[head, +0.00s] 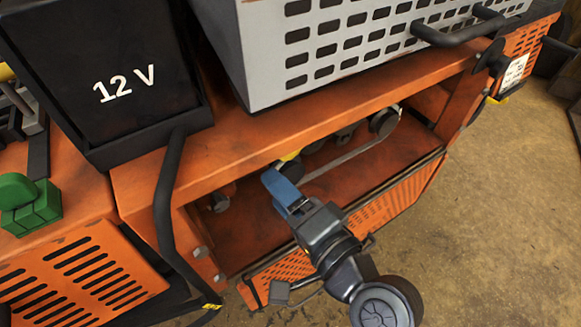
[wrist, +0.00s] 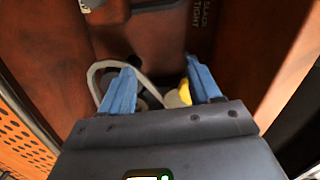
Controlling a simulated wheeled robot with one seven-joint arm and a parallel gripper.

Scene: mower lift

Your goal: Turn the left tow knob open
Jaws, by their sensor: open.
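My gripper (head: 278,184) reaches into the orange bay under the mower's front, its blue fingers pointing inward. In the wrist view my gripper (wrist: 161,78) is open, with its two blue fingers spread apart. A yellow part (wrist: 184,93) with a pale rounded piece beside it lies between and beyond the fingers, close to the right one. The yellow part also shows just past the fingers in the head view (head: 290,156). I cannot tell for sure that it is the left tow knob, or its turn position, since my gripper hides much of it. No contact is visible.
A bent grey bar (wrist: 113,66) loops behind the left finger. A dark round part (head: 384,122) sits deeper right in the bay. Orange walls (wrist: 290,50) enclose the sides. A grey perforated box (head: 340,40) and a black 12 V box (head: 100,70) stand above.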

